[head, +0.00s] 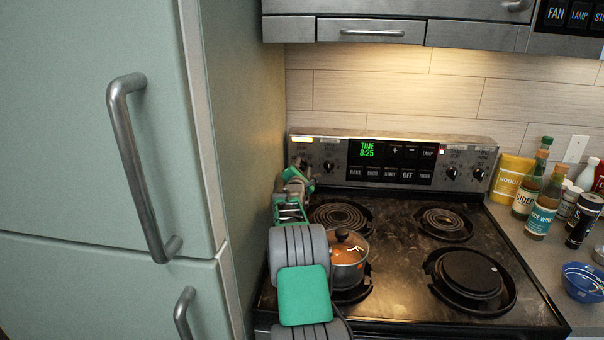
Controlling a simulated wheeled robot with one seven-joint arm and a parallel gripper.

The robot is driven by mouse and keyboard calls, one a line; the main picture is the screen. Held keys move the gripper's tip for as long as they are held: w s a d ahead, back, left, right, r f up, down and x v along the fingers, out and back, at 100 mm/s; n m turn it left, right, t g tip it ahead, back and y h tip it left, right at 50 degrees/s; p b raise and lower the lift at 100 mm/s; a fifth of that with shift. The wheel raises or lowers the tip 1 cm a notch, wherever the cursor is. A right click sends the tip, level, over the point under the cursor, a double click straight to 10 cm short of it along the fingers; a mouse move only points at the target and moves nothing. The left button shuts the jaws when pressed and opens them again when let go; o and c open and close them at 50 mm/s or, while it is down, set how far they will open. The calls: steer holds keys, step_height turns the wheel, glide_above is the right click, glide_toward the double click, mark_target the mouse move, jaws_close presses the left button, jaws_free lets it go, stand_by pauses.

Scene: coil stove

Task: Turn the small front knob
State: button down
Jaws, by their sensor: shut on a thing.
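The stove's control panel (340,143) runs along the back of the stove in the head view. A dark knob (329,166) shows on its left part, just right of my gripper. Two more knobs, an inner one (452,172) and an outer one (478,174), sit on the right part. My gripper (303,172) is at the panel's left end, shut on a knob there that it mostly hides. The fingertips and the knob's angle are too small to make out. The labels by the knobs cannot be read.
A pot of orange food (348,262) stands on the front left burner, close beside my arm. A black pan or lid (470,274) covers the front right burner. The fridge (150,150) stands close on the left. Bottles (545,205) and a blue bowl (583,281) are at right.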

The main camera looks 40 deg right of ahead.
steer(key=m+b, duration=0.2)
steer(key=b, duration=0.1)
steer(key=m+b, duration=0.2)
steer(key=shift+f+b, duration=0.4)
steer(key=shift+r+m+b, duration=0.1)
steer(key=shift+m+b, duration=1.55)
steer(key=shift+m, duration=0.55)
steer(key=c, duration=0.9)
jaws_free()
steer(key=shift+d, duration=0.1)
steer(key=shift+b+v, duration=0.7)
steer(key=shift+v, duration=3.3)
steer(key=shift+r, duration=0.1)
